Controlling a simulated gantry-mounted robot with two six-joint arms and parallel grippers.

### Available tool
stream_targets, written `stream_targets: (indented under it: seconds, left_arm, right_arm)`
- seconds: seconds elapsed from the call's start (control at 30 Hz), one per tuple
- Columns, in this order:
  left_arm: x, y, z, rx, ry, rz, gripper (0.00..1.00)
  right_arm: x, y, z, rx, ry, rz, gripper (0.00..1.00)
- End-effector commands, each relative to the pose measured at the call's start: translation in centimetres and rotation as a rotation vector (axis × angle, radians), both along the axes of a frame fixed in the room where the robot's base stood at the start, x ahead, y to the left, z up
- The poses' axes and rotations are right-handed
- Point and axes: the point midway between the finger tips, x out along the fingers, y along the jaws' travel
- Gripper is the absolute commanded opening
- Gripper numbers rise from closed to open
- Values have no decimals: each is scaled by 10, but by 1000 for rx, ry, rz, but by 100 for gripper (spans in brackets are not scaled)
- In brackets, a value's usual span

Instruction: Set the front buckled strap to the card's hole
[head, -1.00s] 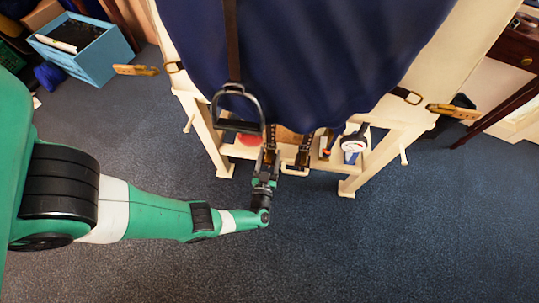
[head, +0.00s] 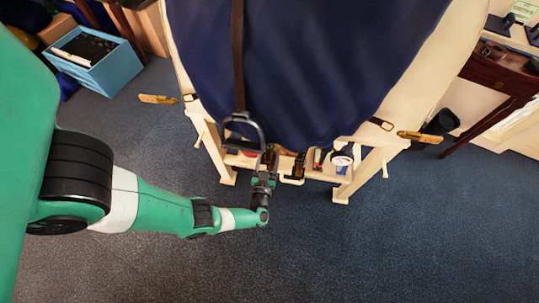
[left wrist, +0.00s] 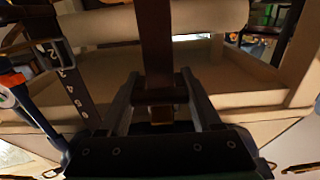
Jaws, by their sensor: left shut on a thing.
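The dark saddle cover (head: 310,70) hangs over a cream wooden stand. Below its hem hang dark straps; one strap (head: 298,166) shows right of my left gripper (head: 268,166). In the left wrist view my left gripper (left wrist: 160,108) is shut on a brown strap (left wrist: 156,45), which hangs between its fingers. A second strap (left wrist: 78,95) with pale marks along it hangs to the left, apart from the fingers. Which strap is the front one, and any buckle on the held one, I cannot tell. I cannot make out a card. My right gripper is not in view.
A stirrup (head: 243,130) hangs close beside my left gripper. The stand's shelf (head: 318,174) holds small items, including a round white-faced one (head: 341,162). A blue bin (head: 95,62) stands back left. The front floor is clear.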

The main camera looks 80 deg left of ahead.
Motion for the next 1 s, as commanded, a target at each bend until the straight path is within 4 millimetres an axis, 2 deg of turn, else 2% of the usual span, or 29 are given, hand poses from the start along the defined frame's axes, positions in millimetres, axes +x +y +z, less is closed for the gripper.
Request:
stream_targets:
  seconds: [0.1,0.13,0.27,0.57,0.67,0.77,1.0]
  left_arm:
    - [0,0,0,2,-1,1,0]
    - [0,0,0,1,-2,1,70]
    - [0,0,0,1,-2,1,94]
    - [0,-1,0,1,0,0,95]
    - [-1,-7,0,0,-1,-3,95]
    - [-6,-20,1,0,0,-7,95]
    - [-27,-66,1,1,0,-10,95]
  right_arm:
    - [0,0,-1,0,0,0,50]
    - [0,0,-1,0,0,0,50]
    - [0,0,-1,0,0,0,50]
    - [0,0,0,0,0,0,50]
    - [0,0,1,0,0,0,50]
    - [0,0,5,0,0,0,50]
    - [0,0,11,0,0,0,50]
